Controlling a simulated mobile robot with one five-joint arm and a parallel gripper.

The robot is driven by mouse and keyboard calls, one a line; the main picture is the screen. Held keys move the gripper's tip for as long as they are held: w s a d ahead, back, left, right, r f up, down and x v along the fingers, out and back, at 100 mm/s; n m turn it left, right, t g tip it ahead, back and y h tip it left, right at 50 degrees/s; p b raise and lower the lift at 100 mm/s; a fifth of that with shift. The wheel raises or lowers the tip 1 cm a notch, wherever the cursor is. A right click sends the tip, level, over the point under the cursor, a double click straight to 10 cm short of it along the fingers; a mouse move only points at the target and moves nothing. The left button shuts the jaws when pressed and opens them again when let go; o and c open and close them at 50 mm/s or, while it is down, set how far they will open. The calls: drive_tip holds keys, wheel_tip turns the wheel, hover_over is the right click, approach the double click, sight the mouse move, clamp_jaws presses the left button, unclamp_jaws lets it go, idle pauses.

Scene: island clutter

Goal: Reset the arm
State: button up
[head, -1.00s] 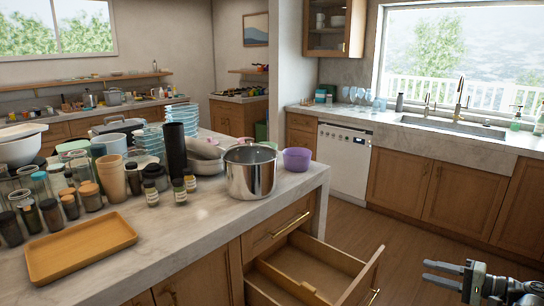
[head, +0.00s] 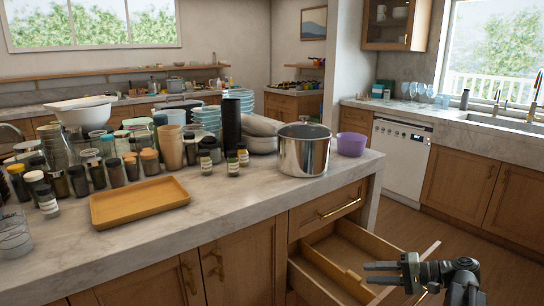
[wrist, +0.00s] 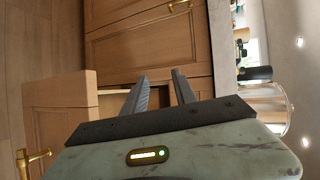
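My gripper (head: 367,273) is at the lower right of the head view, in front of the island's open drawer (head: 330,262). Its two dark fingers point left and are apart, with nothing between them. In the wrist view my gripper (wrist: 160,76) also shows two separated, empty fingers, facing the wooden cabinet fronts (wrist: 145,45). The open drawer front (wrist: 58,115) with its brass handle is at the left of that view. The fingertips overlap the drawer in the head view; I cannot tell the gap.
The island counter (head: 240,205) holds an orange tray (head: 140,200), a steel pot (head: 304,150), a purple bowl (head: 351,144) and several jars and cups. The dishwasher (head: 400,155) and sink counter are at the back right. Open floor (head: 420,225) lies between them and the island.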

drive_tip(key=a+f+n+g+h+b, duration=0.1)
drive_tip(key=a+f+n+g+b, duration=0.15)
drive_tip(key=a+f, duration=0.55)
drive_tip(key=a+f+n+g+h+b, duration=0.1)
drive_tip(key=a+f+g+b, duration=0.2)
drive_tip(key=a+f, duration=0.55)
drive_tip(key=s+a+f+n+g+h+b, duration=0.25)
drive_tip(key=s+a+f+h+b, duration=0.2)
drive_tip(key=a+f+h, duration=0.4)
drive_tip(key=d+f+t+h, duration=0.1)
drive_tip(key=d+f+h, duration=0.15)
drive_tip(key=d, duration=0.35)
wheel_tip(320, 180, up, 38)
drive_tip(key=w+p, duration=0.1)
drive_tip(key=p, duration=3.7)
drive_tip(key=shift+f, duration=0.25)
drive_tip(key=shift+a, duration=0.1)
